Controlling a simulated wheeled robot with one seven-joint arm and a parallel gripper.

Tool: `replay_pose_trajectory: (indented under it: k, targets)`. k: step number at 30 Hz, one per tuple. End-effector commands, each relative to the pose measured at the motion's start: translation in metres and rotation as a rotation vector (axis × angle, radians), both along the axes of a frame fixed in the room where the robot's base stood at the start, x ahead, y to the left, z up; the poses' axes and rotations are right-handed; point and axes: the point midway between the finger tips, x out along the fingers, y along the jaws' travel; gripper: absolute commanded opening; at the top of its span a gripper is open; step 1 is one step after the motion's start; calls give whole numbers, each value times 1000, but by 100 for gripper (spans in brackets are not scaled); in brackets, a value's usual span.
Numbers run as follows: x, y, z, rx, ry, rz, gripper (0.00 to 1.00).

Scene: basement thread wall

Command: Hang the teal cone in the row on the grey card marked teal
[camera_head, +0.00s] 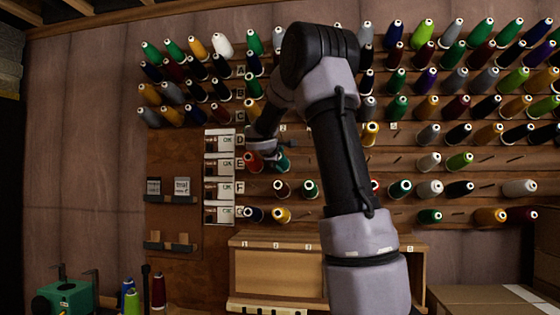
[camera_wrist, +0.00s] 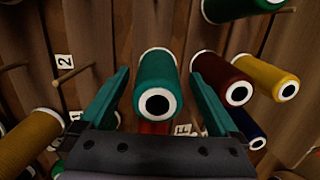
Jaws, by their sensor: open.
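The teal cone (camera_wrist: 155,78) shows in the wrist view with its white-rimmed base facing the camera. It lies between the fingers of my open gripper (camera_wrist: 157,88), with a finger on each side; I cannot tell whether they touch it. In the head view the teal cone (camera_head: 283,162) is partly hidden by my gripper (camera_head: 268,158) at the rack's left part, right of the white cards. The grey card marked teal (camera_head: 182,187) is on the brown board to the left, with a similar card (camera_head: 153,187) beside it.
A red cone (camera_head: 253,161) is close to my gripper's left. In the wrist view a dark red cone (camera_wrist: 223,80) and a yellow cone (camera_wrist: 266,76) stand close on the right. White OK cards (camera_head: 218,190) line the board. A wooden box (camera_head: 277,270) stands below.

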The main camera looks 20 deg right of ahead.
Motion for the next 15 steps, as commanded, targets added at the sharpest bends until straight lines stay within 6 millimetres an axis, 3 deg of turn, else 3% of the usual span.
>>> replay_pose_trajectory:
  k: [5, 15]
  targets:
    - [-9, 8, 5, 0, -2, 2, 97]
    - [-57, 51, 20, 2, -3, 2, 97]
